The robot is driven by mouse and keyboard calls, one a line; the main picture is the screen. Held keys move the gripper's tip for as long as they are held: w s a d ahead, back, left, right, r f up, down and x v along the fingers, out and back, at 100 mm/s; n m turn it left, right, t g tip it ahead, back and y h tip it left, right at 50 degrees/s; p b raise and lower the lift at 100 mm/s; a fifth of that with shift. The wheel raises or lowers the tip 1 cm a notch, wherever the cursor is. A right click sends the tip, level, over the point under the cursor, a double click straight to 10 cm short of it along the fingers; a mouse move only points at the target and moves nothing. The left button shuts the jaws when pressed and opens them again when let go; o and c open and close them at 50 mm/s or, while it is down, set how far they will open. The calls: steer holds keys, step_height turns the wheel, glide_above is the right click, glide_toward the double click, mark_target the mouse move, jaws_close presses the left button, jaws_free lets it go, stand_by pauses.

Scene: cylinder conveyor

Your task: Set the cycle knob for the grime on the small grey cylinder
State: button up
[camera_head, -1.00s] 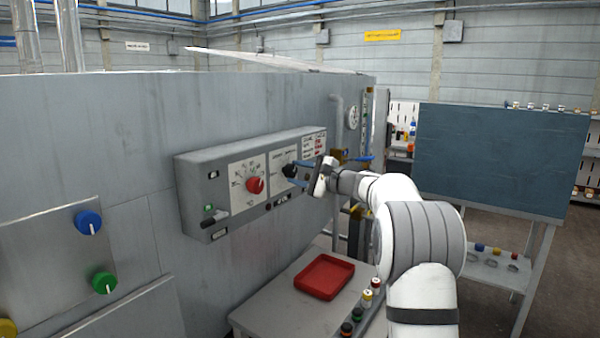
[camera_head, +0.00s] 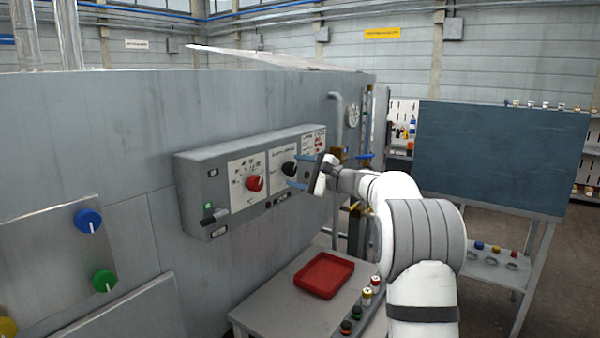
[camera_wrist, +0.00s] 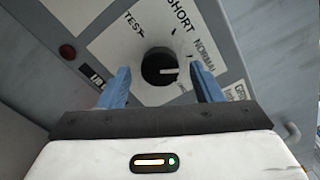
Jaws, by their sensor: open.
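The black knob (camera_head: 289,169) sits on the grey control box beside a red knob (camera_head: 255,183). In the wrist view the black knob (camera_wrist: 160,67) has a white pointer turned to the right, with TEST, SHORT and NORMAL printed around it. My gripper (camera_head: 300,173) is open just in front of the black knob. In the wrist view its two blue fingers (camera_wrist: 163,82) stand on either side of the knob's lower part; contact cannot be told. A card with red text (camera_head: 314,145) is at the box's right end, too small to read. I cannot make out the small grey cylinder.
A red tray (camera_head: 324,275) lies on a grey table (camera_head: 270,312) below, with several small coloured cylinders (camera_head: 366,296) at its right. The control box (camera_head: 200,185) juts from the wall and carries a lever (camera_head: 215,217). A dark board (camera_head: 500,160) stands right.

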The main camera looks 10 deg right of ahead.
steer(key=b+v, duration=0.1)
steer(key=v, duration=0.6)
steer(key=shift+s+d, duration=0.3)
steer(key=s+a+f+n+g+h+p, duration=0.1)
steer(key=s+a+f+n+g+h, duration=0.25)
steer(key=s+a, duration=0.45)
steer(key=s+a+f+n+g+h, duration=0.25)
steer(key=s+f+n+g, duration=0.2)
steer(key=s, duration=0.85)
steer(key=s+d+f+n+g+h+p, duration=0.1)
steer(key=s+f, duration=0.4)
steer(key=s, duration=0.6)
steer(key=s+d+f+n+g+h, duration=0.1)
steer(key=s+d+f+n+h, duration=0.2)
steer(key=s, duration=0.8)
step_height(320, 180, down, 3)
steer(key=n+h, duration=0.2)
steer(key=n, duration=0.1)
steer(key=shift+s+h+p, duration=0.2)
steer(key=shift+h+p, duration=0.15)
steer(key=shift+h, duration=0.05)
steer(key=shift+d+f, duration=0.1)
steer(key=shift+d, duration=0.05)
